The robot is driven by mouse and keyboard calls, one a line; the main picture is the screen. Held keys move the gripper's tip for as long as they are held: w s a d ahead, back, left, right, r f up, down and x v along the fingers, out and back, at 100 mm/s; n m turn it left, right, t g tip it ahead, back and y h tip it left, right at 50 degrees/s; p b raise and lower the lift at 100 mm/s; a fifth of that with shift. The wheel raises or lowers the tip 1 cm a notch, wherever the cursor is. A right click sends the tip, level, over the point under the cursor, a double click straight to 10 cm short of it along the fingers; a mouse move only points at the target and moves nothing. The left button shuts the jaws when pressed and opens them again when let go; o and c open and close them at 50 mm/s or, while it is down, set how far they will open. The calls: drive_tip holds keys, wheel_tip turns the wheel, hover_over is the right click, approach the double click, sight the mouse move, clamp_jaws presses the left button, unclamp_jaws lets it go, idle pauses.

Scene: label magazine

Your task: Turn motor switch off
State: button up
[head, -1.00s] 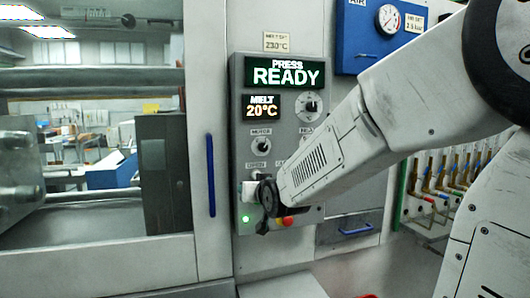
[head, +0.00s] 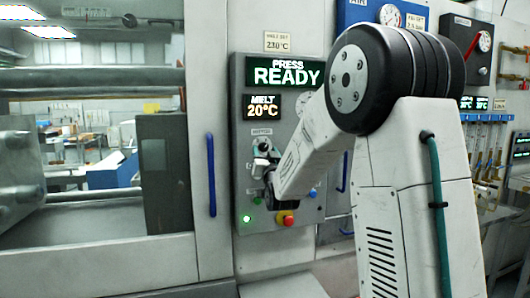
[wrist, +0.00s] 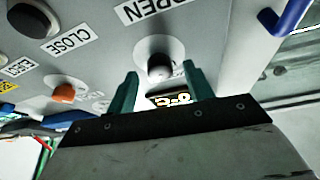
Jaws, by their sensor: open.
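The motor switch (head: 262,144) is a small dark round knob under a MOTOR label on the grey press control panel (head: 238,110). My gripper (head: 261,158) is just below it in the head view, partly covering the panel. In the wrist view, a round knob (wrist: 160,67), which appears to be the motor switch, sits between and beyond the two green fingertips. My gripper (wrist: 162,82) is open there, with a finger on either side of the knob. I cannot tell whether the fingers touch it. The knob's pointer position is not clear.
The panel has a READY display (head: 285,72), a melt display (head: 262,107), a lit green lamp (head: 245,218) and a red emergency button (head: 285,218). OPEN (wrist: 150,8) and CLOSE (wrist: 67,38) labels lie near the gripper. A blue door handle (head: 211,175) stands left.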

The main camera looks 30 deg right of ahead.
drive_tip(key=shift+w+d+r, duration=0.15)
drive_tip(key=shift+w+r, duration=0.05)
drive_tip(key=shift+w, duration=0.25)
drive_tip(key=c, duration=1)
drive_tip(key=shift+o, duration=0.2)
drive_tip(key=shift+n, duration=0.3)
drive_tip(key=n+y, duration=0.1)
drive_tip(key=n, duration=0.2)
drive_tip(key=n+y, duration=0.2)
drive_tip(key=n, duration=0.1)
drive_tip(key=n+t+y, duration=0.1)
drive_tip(key=n+y, duration=0.1)
drive_tip(key=n, duration=0.1)
drive_tip(key=shift+s+d, duration=0.1)
drive_tip(key=shift+d, duration=0.15)
drive_tip(key=n+y, duration=0.1)
drive_tip(key=n, duration=0.1)
drive_tip(key=n+y, duration=0.1)
drive_tip(key=n, duration=0.1)
drive_tip(key=shift+d+r+n+g+y, duration=0.1)
drive_tip(key=shift+n+g+y, duration=0.2)
drive_tip(key=shift+n, duration=0.1)
drive_tip(key=shift+n+g+y, duration=0.5)
drive_tip(key=shift+n+y, duration=0.4)
drive_tip(key=shift+n, duration=1.5)
drive_tip(key=o, duration=1)
drive_tip(key=shift+c, duration=0.2)
